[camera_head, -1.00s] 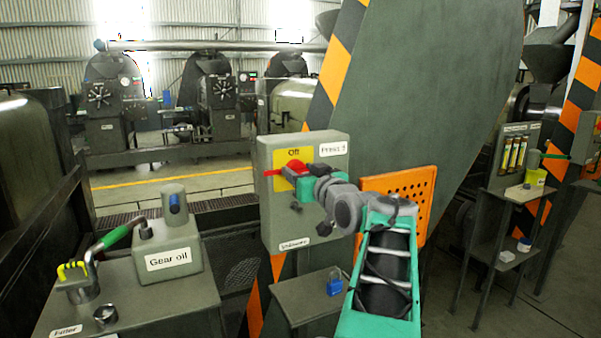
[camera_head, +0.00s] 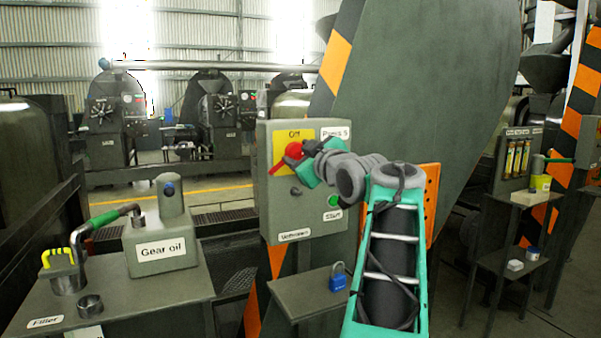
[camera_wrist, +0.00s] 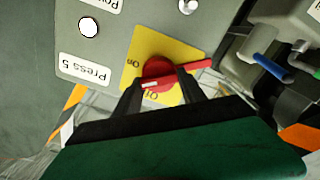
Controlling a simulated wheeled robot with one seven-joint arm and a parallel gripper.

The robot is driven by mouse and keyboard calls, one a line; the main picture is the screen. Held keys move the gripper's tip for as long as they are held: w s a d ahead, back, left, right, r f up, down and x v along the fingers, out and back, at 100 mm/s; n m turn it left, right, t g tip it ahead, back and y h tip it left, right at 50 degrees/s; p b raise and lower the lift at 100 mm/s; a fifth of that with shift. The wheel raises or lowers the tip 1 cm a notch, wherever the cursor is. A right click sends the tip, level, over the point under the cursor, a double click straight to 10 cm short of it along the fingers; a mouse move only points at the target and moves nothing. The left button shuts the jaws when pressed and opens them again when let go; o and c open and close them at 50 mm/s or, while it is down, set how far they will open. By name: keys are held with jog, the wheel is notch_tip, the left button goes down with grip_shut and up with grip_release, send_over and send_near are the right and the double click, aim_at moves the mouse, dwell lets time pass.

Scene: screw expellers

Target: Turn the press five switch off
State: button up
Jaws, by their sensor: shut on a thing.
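The press five switch is a red rotary handle (camera_head: 292,152) on a yellow plate on the front of a grey control box (camera_head: 275,208) labelled "Press 5". Its plate has "Off" at the top in the head view. The handle sits slanted, its left end down and its right side hidden by my gripper (camera_head: 306,165). The wrist view shows the box upside down, with my gripper (camera_wrist: 160,88) shut on the red handle (camera_wrist: 160,70), one dark finger on each side. There the handle's white mark lies between the "On" and "Off" labels.
A green button (camera_head: 334,201) sits lower right on the box, close to my arm. A shelf below holds a blue padlock (camera_head: 337,280).

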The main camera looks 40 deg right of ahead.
jog(key=n+b, duration=0.6)
jog(key=shift+f+n, duration=0.3)
jog(key=shift+f, duration=0.05)
jog(key=shift+a+r+n+b, duration=0.1)
jog(key=shift+n+b, duration=1.25)
jog(key=shift+n, duration=0.85)
jog(key=o, duration=1.3)
jog(key=shift+o, duration=0.2)
jog(key=v, duration=0.7)
jog(key=shift+s+b, duration=0.35)
jog(key=shift+b, duration=0.05)
jog(key=shift+a+r, duration=0.1)
jog(key=shift+a, duration=0.05)
